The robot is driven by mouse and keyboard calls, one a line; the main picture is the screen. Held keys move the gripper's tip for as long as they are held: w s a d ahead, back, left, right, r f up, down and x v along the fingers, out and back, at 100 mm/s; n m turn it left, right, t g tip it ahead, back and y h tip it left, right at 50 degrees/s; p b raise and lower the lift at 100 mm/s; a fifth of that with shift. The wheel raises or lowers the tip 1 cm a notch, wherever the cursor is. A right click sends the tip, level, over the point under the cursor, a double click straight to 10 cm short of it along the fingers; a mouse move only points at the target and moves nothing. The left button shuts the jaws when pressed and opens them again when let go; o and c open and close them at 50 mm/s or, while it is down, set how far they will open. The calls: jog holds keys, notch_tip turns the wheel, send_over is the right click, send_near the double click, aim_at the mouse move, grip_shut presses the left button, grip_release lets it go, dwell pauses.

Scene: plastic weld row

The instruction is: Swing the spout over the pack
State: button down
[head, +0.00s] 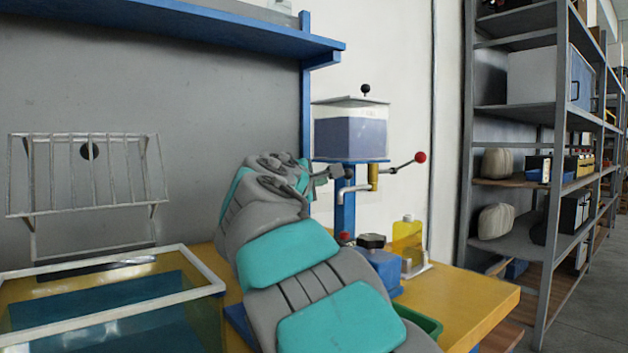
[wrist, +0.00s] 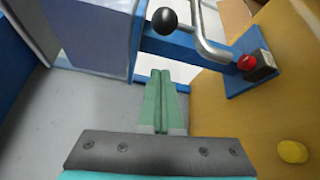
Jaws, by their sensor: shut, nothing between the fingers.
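The spout (head: 352,189) is a bent silver pipe below a clear tank of bluish liquid (head: 350,138). It runs left from a brass valve (head: 373,178) and turns down. A black ball knob (head: 350,173) is by it; knob (wrist: 165,20) and spout (wrist: 207,42) show at the top of the wrist view. My gripper (wrist: 160,75) is shut and empty, its green fingers together below the knob, apart from it in the picture. In the head view my arm hides part of the bench. I cannot tell which thing is the pack; a blue block with a black cap (head: 371,241) stands below, right of the spout's end.
A lever with a red ball (head: 420,157) sticks out right of the valve. A yellow bottle (head: 407,235) stands beside the blue block. A red button (wrist: 248,62) is near the post's base. A wire rack (head: 100,175) and clear-walled tray (head: 110,305) are left.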

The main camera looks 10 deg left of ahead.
jog(key=shift+s+d+r, duration=0.25)
jog(key=shift+s+d, duration=0.3)
jog(key=shift+d, duration=0.3)
jog(key=shift+s+d+r, duration=0.25)
jog(key=shift+s+d, duration=0.3)
jog(key=shift+d, duration=0.3)
